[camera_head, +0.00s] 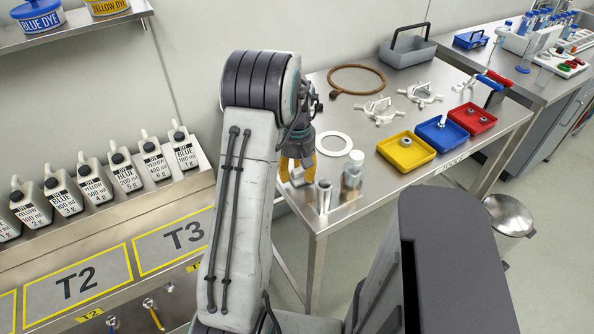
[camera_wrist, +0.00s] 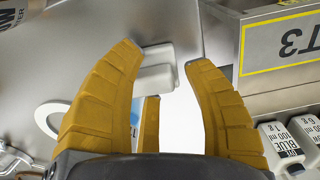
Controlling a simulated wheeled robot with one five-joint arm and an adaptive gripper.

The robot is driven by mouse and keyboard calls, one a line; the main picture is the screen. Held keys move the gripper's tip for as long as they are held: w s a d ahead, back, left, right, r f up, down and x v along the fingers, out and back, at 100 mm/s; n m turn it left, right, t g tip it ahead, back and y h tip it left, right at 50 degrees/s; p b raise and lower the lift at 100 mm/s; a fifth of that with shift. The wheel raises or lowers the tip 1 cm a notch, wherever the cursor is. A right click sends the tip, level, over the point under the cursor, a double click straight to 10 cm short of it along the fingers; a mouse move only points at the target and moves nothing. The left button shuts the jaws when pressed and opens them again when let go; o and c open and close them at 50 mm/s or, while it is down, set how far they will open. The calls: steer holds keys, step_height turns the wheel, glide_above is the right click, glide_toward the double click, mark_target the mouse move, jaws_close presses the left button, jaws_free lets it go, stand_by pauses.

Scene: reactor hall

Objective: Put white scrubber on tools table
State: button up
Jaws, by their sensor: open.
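The white scrubber (camera_wrist: 154,77) is a small pale block seen between my gripper's fingertips in the wrist view. It appears to rest on the metal tools table (camera_head: 365,196), near the table's left edge. My gripper (camera_wrist: 162,56) has its yellow fingers spread, with a visible gap between the right fingertip and the scrubber. The left fingertip is close to it; I cannot tell whether they touch. In the head view my gripper (camera_head: 298,172) is over the table's left edge, and my arm hides part of it.
A metal cylinder (camera_head: 323,197), a clear jar (camera_head: 352,170) and a white ring (camera_head: 334,144) are close to the gripper. Yellow (camera_head: 406,151), blue and red trays stand to the right. The left bench (camera_head: 110,205) holds several bottles. The table's front right is clear.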

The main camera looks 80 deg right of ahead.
mark_target(297, 170)
steer(key=shift+r, duration=0.1)
step_height(297, 170, up, 12)
steer(key=w+a+r+n+t+h, duration=0.1)
steer(key=w+a+r+n, duration=0.15)
steer(key=w+a, duration=0.75)
steer(key=w+a+r+n, duration=0.25)
steer(key=w+a, duration=0.55)
steer(key=w, duration=0.4)
steer(key=w+a+r+n+t, duration=0.1)
steer(key=w+a+n, duration=0.15)
steer(key=a, duration=1.05)
steer(key=s+a+f+n+t, duration=0.1)
steer(key=s+a, duration=0.1)
steer(key=a, duration=0.5)
steer(key=s+a+f+n+y, duration=0.1)
steer(key=s+a, duration=0.2)
steer(key=a, duration=0.3)
steer(key=shift+a+f+t+p, duration=0.3)
steer(key=shift+a+t+p, duration=0.05)
steer(key=shift+t, duration=0.05)
